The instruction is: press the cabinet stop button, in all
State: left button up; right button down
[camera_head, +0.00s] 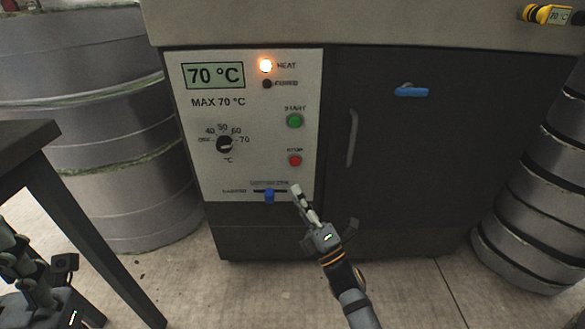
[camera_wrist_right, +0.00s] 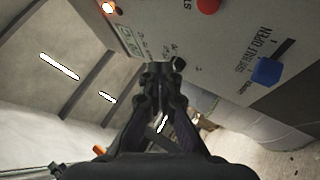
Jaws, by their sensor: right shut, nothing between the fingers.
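The red stop button (camera_head: 295,160) is on the white control panel (camera_head: 190,140) of the dark cabinet, below the green start button (camera_head: 295,121). It also shows at the top edge of the right wrist view (camera_wrist_right: 208,5). My right gripper (camera_head: 296,189) is shut and empty, its fingertips just below the stop button in the picture and apart from it. In the right wrist view its closed fingers (camera_wrist_right: 158,72) point up along the panel. My left gripper (camera_head: 22,262) is partly in view at the lower left; its fingers are too dark and cut off to read.
The heat lamp (camera_head: 265,65) glows orange and the display (camera_head: 213,75) reads 70 °C. A black dial (camera_head: 224,144) and a blue slider (camera_head: 269,195) are on the panel. A dark table (camera_head: 25,140) stands at left. Ribbed drums (camera_head: 100,110) flank the cabinet.

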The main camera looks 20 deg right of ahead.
aim_at(295, 162)
jog(key=shift+w, duration=0.1)
jog(key=shift+w+d+b, duration=0.4)
jog(key=shift+w+b, duration=0.1)
jog(key=shift+w, duration=0.9)
jog(key=shift+w+d+b, duration=0.45)
jog(key=shift+w, duration=0.9)
jog(key=shift+w+d+b, duration=0.4)
jog(key=shift+w+b, duration=0.1)
jog(key=shift+w, duration=0.9)
jog(key=shift+w+d, duration=0.1)
jog(key=shift+w, duration=0.3)
jog(key=shift+w+d, duration=0.1)
jog(key=shift+w, duration=0.3)
jog(key=shift+s, duration=0.15)
jog(key=shift+s+a, duration=0.2)
jog(key=shift+s, duration=0.45)
jog(key=shift+s, duration=0.1)
